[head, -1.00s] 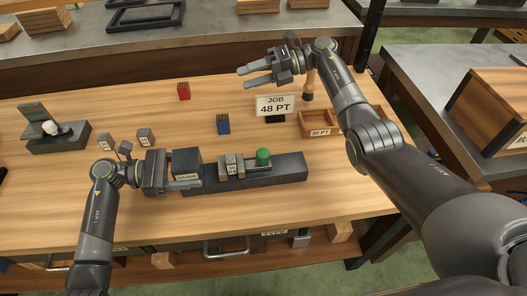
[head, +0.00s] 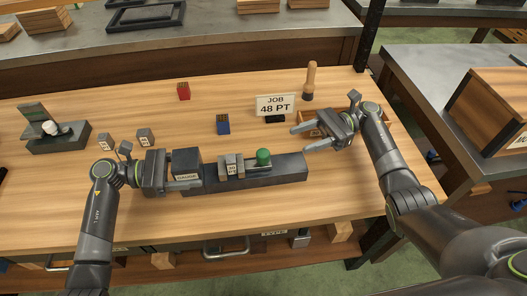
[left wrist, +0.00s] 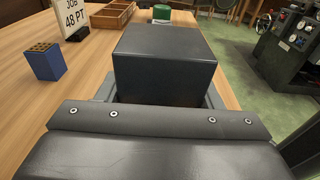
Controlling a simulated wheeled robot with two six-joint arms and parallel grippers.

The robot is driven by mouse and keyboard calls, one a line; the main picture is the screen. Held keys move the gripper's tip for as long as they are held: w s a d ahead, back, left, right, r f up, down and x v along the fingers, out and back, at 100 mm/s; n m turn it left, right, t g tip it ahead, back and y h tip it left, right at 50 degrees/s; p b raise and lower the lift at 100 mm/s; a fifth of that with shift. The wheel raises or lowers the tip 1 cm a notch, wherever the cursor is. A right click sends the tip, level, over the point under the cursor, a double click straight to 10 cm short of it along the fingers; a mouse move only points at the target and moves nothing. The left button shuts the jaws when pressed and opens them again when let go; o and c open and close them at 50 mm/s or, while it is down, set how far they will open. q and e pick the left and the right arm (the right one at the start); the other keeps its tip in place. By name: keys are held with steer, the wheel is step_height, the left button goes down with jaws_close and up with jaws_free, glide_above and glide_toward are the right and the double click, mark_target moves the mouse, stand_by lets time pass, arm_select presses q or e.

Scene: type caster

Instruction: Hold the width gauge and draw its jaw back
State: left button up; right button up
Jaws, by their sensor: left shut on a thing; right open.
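The width gauge (head: 290,170) is a long dark grey bar lying on the bench, with a tall dark block labelled GAUGE at its left end. Its jaw (head: 258,166) carries a green knob (head: 264,156), and a small grey labelled piece (head: 231,165) sits to the left of the knob. My left gripper (head: 184,171) is shut on the gauge's tall block, which fills the middle of the left wrist view (left wrist: 165,65). My right gripper (head: 301,139) is open and empty, to the right of the green knob and beyond the bar, its fingers pointing left.
The JOB 48 PT sign (head: 275,105) and a blue block (head: 223,124) stand behind the gauge. A wooden tray (head: 354,116) is partly hidden by my right gripper. A wood-handled tool (head: 310,82) stands behind it. Bare bench lies in front of the gauge.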

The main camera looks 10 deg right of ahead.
mark_target(263, 153)
steer(key=x, duration=1.2)
steer(key=shift+s+f, duration=0.1)
steer(key=c, duration=0.8)
steer(key=d, duration=0.5)
steer(key=shift+d, duration=0.1)
steer(key=shift+c, duration=0.5)
steer(key=o, duration=0.9)
steer(key=v, duration=1.2)
